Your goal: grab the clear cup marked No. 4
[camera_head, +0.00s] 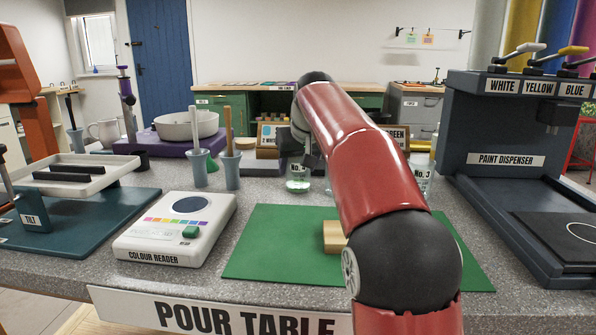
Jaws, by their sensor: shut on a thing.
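A clear cup (297,184) with a little green at its bottom stands at the middle of the pour table. Its label reads "No." and the number is not readable, so I cannot confirm that it is No. 4. My gripper (311,160) is at this cup's upper right side, shut on it. My red arm reaches over from the front, and the gripper is partly hidden behind it. Another clear cup (421,178), marked No. 3, stands to the right, partly hidden by my arm.
A green mat (262,246) lies in front, with a wooden block (333,237) on it beside my arm. The colour reader (173,228) is at left, the paint dispenser (508,160) at right.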

